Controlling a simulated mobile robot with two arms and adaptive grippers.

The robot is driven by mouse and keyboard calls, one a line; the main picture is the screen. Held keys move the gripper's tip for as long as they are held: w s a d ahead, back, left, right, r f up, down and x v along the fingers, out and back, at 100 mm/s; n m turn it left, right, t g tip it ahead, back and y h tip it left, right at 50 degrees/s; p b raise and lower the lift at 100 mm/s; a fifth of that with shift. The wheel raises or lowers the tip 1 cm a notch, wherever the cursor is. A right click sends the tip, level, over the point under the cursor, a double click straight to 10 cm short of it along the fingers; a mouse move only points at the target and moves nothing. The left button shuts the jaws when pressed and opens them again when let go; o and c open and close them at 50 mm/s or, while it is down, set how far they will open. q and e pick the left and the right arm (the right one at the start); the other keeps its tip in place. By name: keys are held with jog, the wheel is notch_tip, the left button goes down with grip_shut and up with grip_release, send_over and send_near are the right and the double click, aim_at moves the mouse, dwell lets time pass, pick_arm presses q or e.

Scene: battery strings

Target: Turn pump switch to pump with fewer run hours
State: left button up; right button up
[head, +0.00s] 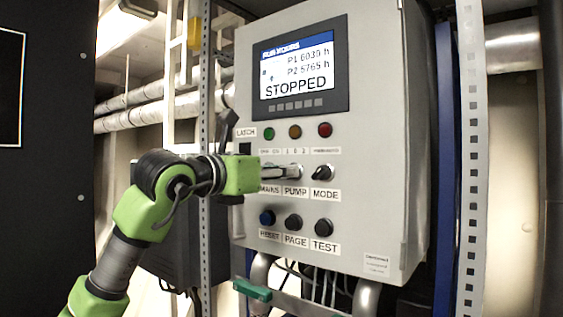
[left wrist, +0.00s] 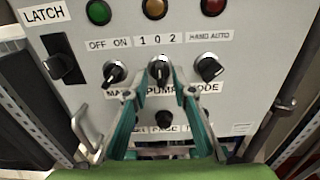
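The grey panel's screen (head: 297,70) reads run hours, P1 about 6030 h and P2 about 5765 h, digits slightly blurred, with STOPPED below. The pump switch (left wrist: 160,71) is a black knob under the marks 1 0 2; its pointer looks roughly upright, toward 0. In the head view it is hidden behind my left gripper (head: 298,172), which reaches in from the left above the PUMP label. In the left wrist view the fingers (left wrist: 160,86) stand on either side of the knob, apart from each other. Contact with it cannot be told. My right gripper is not in view.
The mains switch (left wrist: 114,73) is close left of the fingers and the mode switch (left wrist: 208,69) close right. A latch (left wrist: 62,66) is further left. Three lamps sit above, and the reset, page and test buttons (head: 293,222) below. A perforated post (head: 207,250) stands left of the cabinet.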

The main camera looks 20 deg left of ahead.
pick_arm(q)
jog(key=shift+w+d, duration=0.1)
jog(key=shift+w, duration=0.25)
grip_shut()
jog(key=shift+d+m+b, duration=0.1)
jog(key=shift+m+b, duration=0.8)
jog(key=shift+m, duration=3.5)
grip_release()
